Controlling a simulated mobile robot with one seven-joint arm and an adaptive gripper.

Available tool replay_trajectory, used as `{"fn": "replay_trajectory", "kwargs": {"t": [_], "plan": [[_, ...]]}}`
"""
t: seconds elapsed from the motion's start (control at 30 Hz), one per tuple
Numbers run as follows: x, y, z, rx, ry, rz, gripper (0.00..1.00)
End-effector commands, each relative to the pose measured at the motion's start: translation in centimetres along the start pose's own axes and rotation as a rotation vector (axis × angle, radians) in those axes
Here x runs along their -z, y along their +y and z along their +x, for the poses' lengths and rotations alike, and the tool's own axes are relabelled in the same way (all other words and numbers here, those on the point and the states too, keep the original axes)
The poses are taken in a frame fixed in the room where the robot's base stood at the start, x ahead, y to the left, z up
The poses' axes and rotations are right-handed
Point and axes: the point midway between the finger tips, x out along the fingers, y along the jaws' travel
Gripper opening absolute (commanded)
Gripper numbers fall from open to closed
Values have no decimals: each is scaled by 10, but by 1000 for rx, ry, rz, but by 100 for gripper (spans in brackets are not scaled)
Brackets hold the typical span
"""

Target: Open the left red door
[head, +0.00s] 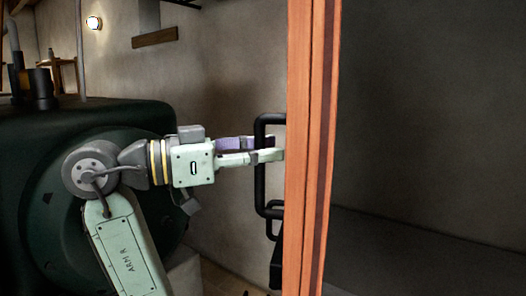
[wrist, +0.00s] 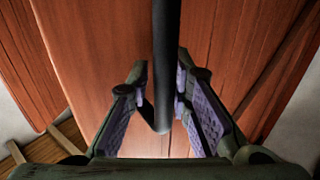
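The red door (head: 310,150) shows nearly edge-on in the head view as a tall orange-red upright. Its wooden boards fill much of the wrist view (wrist: 95,60). A black bar handle (head: 260,180) stands out from the door's left face. The handle also shows in the wrist view (wrist: 166,60), running down between my fingers. My gripper (head: 270,149) has its fingers apart, one on each side of the handle. Gaps show between the bar and the finger pads in the wrist view. The fingertips reach past the bar towards the door face, and the near one is close to the door.
A grey wall (head: 235,80) stands behind my arm. To the right of the door edge is an open dark space with a grey wall (head: 430,110) and floor. A wooden piece (wrist: 45,145) lies at the lower left of the wrist view.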

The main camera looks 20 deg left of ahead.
Motion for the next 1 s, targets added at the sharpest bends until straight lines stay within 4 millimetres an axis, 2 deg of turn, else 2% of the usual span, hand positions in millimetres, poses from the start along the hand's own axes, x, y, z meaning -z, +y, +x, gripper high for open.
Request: {"fn": "replay_trajectory", "kwargs": {"t": [0.2, 0.57, 0.77, 1.0], "plan": [[1, -1, 0, 2, 3, 0, 34], [2, -2, -3, 3, 5, -1, 35], [2, -2, -33, 6, 6, -1, 35], [2, -1, -85, 5, 6, -2, 35]]}}
